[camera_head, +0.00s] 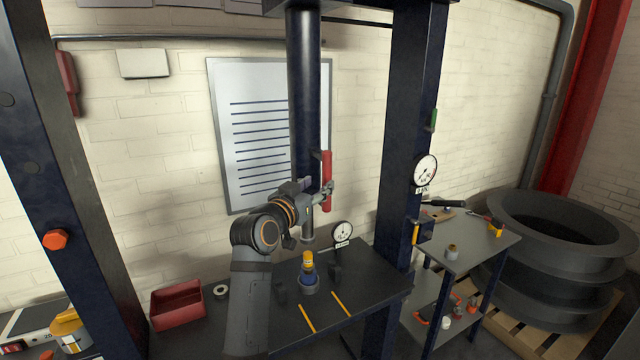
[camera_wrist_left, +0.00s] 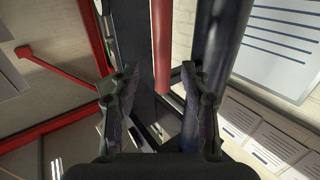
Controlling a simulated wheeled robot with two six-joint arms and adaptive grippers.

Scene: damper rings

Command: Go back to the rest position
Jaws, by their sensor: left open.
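My left gripper (camera_head: 326,192) is raised in front of the press, and its arm comes up from the lower middle of the head view. It is open, with its two fingers spread in the left wrist view (camera_wrist_left: 160,72). An upright red bar (camera_head: 327,165) hangs beside the dark press ram (camera_head: 304,95), and the fingertips overlap its lower part in the head view. In the left wrist view the red bar (camera_wrist_left: 162,40) shows between the fingers, with a gap on both sides; its depth is hard to tell. My right gripper is not in view.
The press bed (camera_head: 375,285) holds a blue part with a yellow top (camera_head: 308,268) and a small gauge (camera_head: 343,232). A red tray (camera_head: 178,305) stands at left. A side table (camera_head: 475,250) with small items and large dark rings (camera_head: 555,250) on a pallet stand at right.

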